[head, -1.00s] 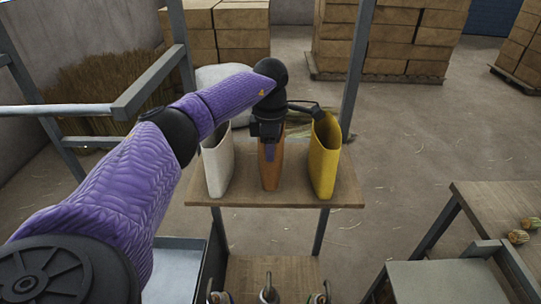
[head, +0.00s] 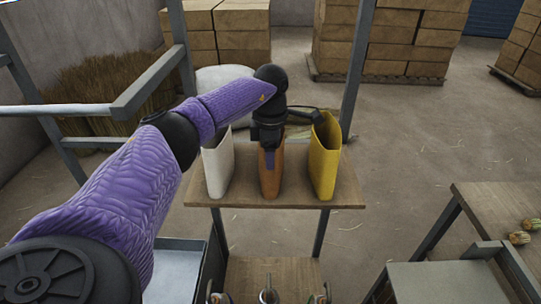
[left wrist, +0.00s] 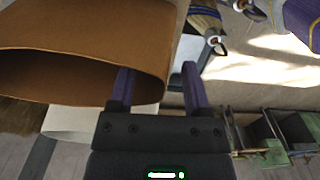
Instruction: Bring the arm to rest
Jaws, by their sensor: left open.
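My left gripper (head: 269,152) is open at the orange-brown holder (head: 271,183), the middle of three upright holders on a small wooden shelf. In the left wrist view the two purple fingers (left wrist: 158,88) stand apart, with the right edge of the brown holder (left wrist: 120,42) between them. I cannot tell whether they touch it. The white holder (head: 218,170) stands to the left and the yellow holder (head: 323,160) to the right. My right gripper is not in view.
The wooden shelf (head: 340,192) carries the holders. A grey rail frame (head: 150,95) stands at the left. A wooden table (head: 500,205) with small striped items is at the right. Stacked boxes (head: 390,40) and straw bundles (head: 95,95) are at the back.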

